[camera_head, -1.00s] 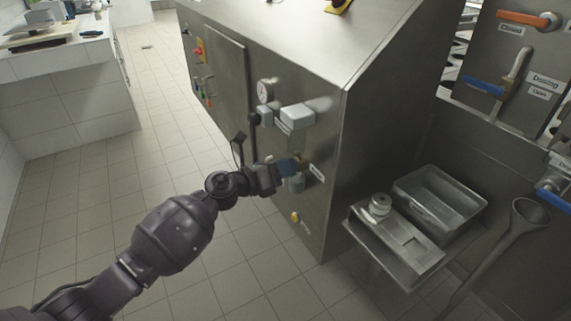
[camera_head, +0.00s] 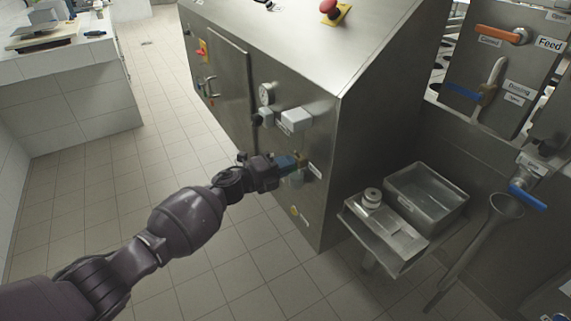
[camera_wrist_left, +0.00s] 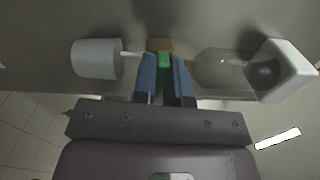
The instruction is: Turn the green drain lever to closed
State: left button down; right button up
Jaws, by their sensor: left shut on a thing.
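The green drain lever (camera_wrist_left: 164,60) shows in the left wrist view between the blue fingertips of my left gripper (camera_wrist_left: 164,76). The gripper is shut on it. A brass-coloured valve part (camera_wrist_left: 160,45) is just behind the lever. In the head view my left gripper (camera_head: 287,163) reaches the front of the steel machine (camera_head: 325,130), and its fingers mostly hide the lever. I cannot read the lever's exact angle. My right gripper is not in view.
A steel tray (camera_head: 427,196) stands to the right. The tiled floor at left is clear.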

pick_arm(q)
jog(key=shift+n, duration=0.5)
jog(key=shift+f, duration=0.1)
jog(key=c, duration=1.2)
grip_release()
jog(key=shift+o, duration=0.2)
jog(key=p+v, duration=0.2)
jog(key=v, duration=0.9)
jog(key=shift+d, duration=0.1)
